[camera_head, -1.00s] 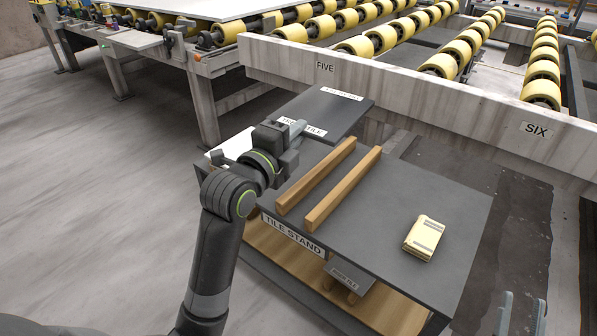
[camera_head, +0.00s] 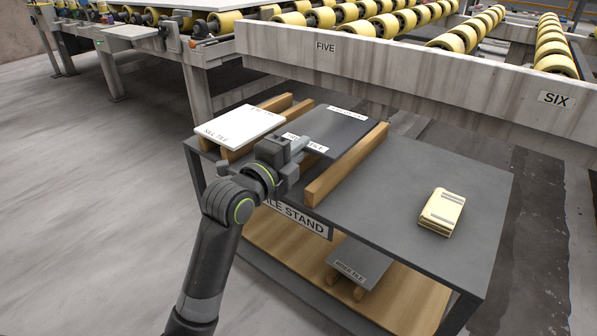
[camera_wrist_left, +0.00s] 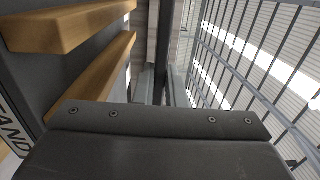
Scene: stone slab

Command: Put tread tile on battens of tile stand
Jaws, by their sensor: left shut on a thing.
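The tread tile (camera_head: 345,128) is a dark grey slab with white labels in the head view. My left gripper (camera_head: 306,152) is shut on its near left edge and holds it flat over the tile stand (camera_head: 430,185). I cannot tell whether the tile touches the battens. In the left wrist view, two battens (camera_wrist_left: 95,75) run along the left and the gripper fingers (camera_wrist_left: 163,85) point away; the tile is not clear there. My right gripper is out of view.
A white sill tile (camera_head: 240,122) lies on battens at the stand's left. A yellow pad stack (camera_head: 441,211) lies on the right of the top. A riser tile (camera_head: 352,262) is on the lower shelf. A grey beam (camera_head: 420,75) with rollers runs behind.

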